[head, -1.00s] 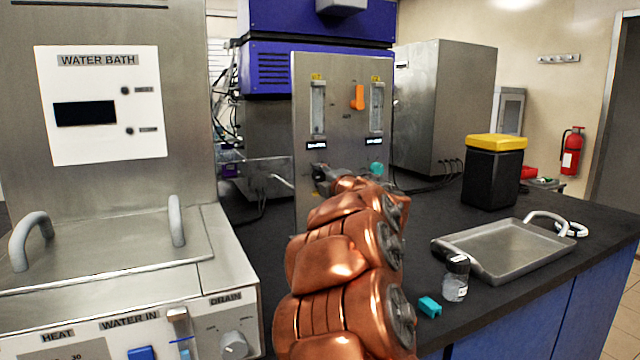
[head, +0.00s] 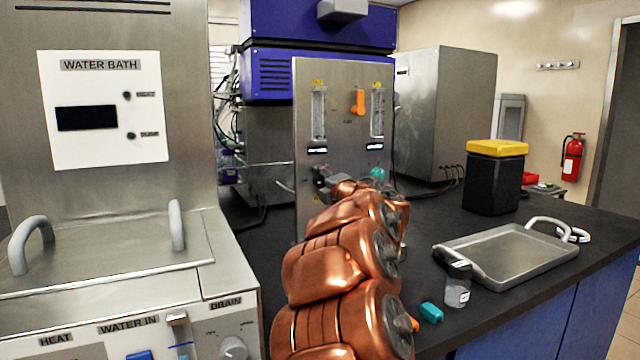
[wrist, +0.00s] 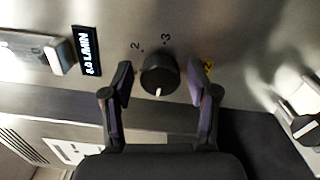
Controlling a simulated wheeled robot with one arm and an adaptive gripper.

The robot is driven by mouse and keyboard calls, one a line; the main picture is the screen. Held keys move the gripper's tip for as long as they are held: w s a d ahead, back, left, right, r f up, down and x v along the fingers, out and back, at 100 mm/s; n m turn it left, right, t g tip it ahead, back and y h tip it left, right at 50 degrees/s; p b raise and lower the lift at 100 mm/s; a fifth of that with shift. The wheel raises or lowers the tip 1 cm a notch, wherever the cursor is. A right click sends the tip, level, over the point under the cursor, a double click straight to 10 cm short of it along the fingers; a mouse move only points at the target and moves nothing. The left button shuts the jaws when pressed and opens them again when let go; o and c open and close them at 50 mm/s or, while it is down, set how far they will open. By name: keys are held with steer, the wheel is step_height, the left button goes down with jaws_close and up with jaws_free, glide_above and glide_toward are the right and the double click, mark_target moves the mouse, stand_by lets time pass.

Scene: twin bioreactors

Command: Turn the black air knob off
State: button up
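The black air knob (wrist: 160,75) sits on a metal panel in the wrist view. Its white pointer mark faces the bottom of the picture, toward my gripper's palm. My gripper (wrist: 161,79) is open, with one finger left of the knob and one right of it. A gap shows on both sides, so neither finger appears to touch it. In the head view the flowmeter panel (head: 346,85) stands upright beyond my copper arm. My arm reaches its lower left part and mostly hides the knob there.
An orange knob (head: 358,101) and a teal knob (head: 377,173) are on the same panel. A lit display (wrist: 88,51) reads about 8.0 L/MIN. The water bath (head: 105,108) stands at left. A metal tray (head: 510,250), a small bottle (head: 457,284) and a yellow-lidded bin (head: 495,178) are at right.

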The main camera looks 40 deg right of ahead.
stand_by(0.3)
steer(key=shift+s+a+r, duration=0.1)
steer(key=shift+s+a, duration=0.1)
steer(key=shift+s, duration=0.4)
steer(key=v, duration=1)
steer(key=shift+s, duration=0.35)
steer(key=shift+a, duration=0.15)
